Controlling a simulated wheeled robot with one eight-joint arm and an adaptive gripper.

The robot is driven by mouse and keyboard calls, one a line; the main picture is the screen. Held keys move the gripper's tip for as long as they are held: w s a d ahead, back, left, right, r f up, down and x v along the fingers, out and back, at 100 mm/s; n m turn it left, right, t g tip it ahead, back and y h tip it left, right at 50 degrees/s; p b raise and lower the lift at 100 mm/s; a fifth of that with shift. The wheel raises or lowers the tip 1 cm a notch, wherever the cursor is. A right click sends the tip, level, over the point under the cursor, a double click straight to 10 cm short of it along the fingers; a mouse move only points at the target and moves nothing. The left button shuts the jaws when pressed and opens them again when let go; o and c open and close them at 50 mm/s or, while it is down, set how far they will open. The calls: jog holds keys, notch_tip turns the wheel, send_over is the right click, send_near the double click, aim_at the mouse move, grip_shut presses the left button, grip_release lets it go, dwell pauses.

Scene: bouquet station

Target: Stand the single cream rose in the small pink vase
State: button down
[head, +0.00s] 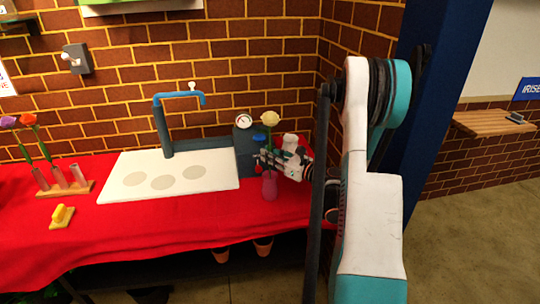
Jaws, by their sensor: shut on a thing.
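The cream rose (269,118) stands upright in the head view, with its bloom above my gripper. My gripper (264,158) reaches in from the right and is shut on the rose's stem. The small pink vase (269,187) stands on the red cloth directly below my gripper in the picture. The gripper hides the lower stem, and the vase's mouth is hard to make out. I cannot tell whether the stem's end is inside the vase or above it.
The red-covered table (150,235) holds a white board (130,188) with grey discs, a blue-spouted fixture (163,125), a dark box with a gauge (243,121), a flower rack (65,188) and a yellow-handled block (60,215). A brick wall stands close behind.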

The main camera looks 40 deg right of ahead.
jog(key=c, duration=1.5)
grip_release()
jog(key=shift+c, duration=0.2)
jog(key=s+d, duration=0.2)
jog(key=s, duration=0.9)
jog(key=shift+s, duration=0.4)
jog(key=shift+d, duration=0.1)
